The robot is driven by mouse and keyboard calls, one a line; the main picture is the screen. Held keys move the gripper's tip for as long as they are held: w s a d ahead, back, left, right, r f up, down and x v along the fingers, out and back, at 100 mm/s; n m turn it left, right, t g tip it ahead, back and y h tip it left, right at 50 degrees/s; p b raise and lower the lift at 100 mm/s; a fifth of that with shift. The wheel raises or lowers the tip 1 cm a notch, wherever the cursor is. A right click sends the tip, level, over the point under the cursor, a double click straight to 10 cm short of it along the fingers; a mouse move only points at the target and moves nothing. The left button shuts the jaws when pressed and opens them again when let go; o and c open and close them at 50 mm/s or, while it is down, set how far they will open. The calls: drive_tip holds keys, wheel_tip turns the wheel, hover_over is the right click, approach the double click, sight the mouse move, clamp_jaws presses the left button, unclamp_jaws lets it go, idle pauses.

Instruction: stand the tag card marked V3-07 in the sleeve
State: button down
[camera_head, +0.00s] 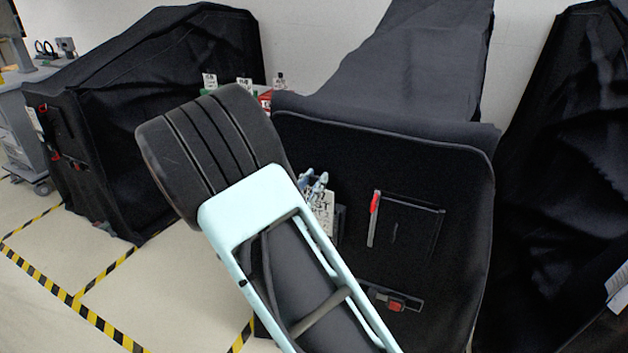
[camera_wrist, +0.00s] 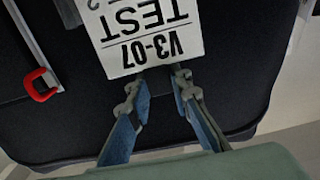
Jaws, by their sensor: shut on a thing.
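The white tag card marked V3-07 and TEST (camera_wrist: 150,35) is upside down in the wrist view. My gripper (camera_wrist: 156,80) is shut on its near edge, with a fingertip on each side. In the head view the card (camera_head: 326,222) shows partly, close to the cart's black front, beside my gripper (camera_head: 316,180); my arm hides part of it. A black framed pocket (camera_head: 410,232) on the cart front, right of the card, may be the sleeve; I cannot tell for sure. I cannot tell whether the card touches anything besides my gripper.
A red-topped metal strip (camera_head: 374,218) runs along the pocket's left side; its red hook (camera_wrist: 41,85) shows in the wrist view. A red latch (camera_head: 396,305) sits below. Covered carts stand left (camera_head: 150,90) and right (camera_head: 575,150). Floor at the left is clear.

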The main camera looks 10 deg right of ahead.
drive_tip(key=shift+f, duration=0.35)
drive_tip(key=c, duration=1.7)
unclamp_jaws()
drive_tip(key=v, duration=1.2)
drive_tip(key=shift+w+r, duration=0.1)
